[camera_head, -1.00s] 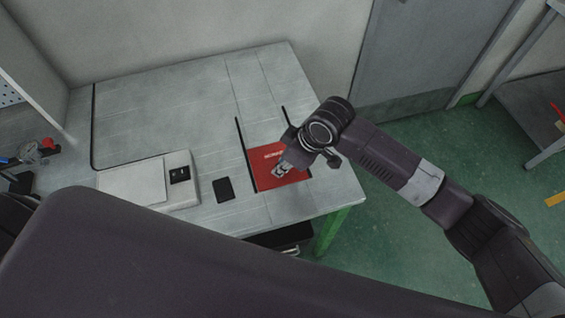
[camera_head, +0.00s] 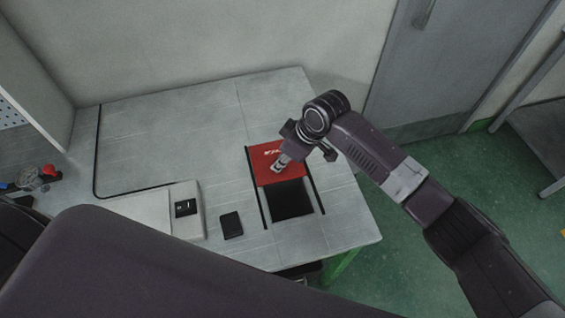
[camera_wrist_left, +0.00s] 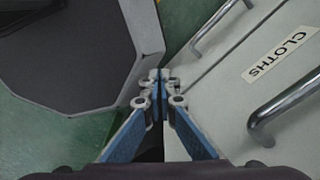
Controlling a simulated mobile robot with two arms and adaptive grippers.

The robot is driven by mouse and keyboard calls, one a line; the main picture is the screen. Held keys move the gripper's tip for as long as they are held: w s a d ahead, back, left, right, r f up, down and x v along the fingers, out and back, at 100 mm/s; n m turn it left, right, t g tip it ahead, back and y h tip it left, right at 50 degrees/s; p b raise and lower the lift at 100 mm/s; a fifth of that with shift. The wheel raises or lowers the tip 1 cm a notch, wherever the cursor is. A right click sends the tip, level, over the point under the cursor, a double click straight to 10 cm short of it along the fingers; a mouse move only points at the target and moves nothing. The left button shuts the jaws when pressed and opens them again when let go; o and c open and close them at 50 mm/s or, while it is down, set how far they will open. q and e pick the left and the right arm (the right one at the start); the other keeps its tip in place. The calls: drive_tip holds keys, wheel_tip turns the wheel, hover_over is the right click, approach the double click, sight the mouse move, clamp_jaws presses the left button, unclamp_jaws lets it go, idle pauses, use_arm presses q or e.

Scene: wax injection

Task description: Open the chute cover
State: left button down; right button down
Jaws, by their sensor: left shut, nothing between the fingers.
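The red chute cover (camera_head: 275,158) lies between two dark rails in the tabletop. It sits toward the back of the rails, and a dark rectangular chute opening (camera_head: 292,200) shows in front of it. My right gripper (camera_head: 279,164) points down at the cover and appears to touch its surface; whether its fingers are apart is too small to tell. My left gripper (camera_wrist_left: 161,88) is shut and empty in the left wrist view, away from the cover, above the floor beside a cabinet. It is outside the head view.
The grey table (camera_head: 330,225) holds a pale box-like device (camera_head: 186,210) and a small black pad (camera_head: 231,225). A wall stands behind. The left wrist view shows a cabinet (camera_wrist_left: 225,75) with metal handles and a "CLOTHS" label.

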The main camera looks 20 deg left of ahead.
drive_tip(key=c, duration=2.1)
unclamp_jaws()
drive_tip(key=o, duration=0.4)
drive_tip(key=shift+s+d, duration=0.1)
drive_tip(key=shift+s, duration=0.05)
drive_tip(key=shift+c, duration=0.2)
use_arm(q)
drive_tip(key=shift+w+a, duration=0.3)
drive_tip(key=shift+w, duration=0.4)
drive_tip(key=shift+s, duration=0.15)
use_arm(e)
drive_tip(key=v, duration=1.2)
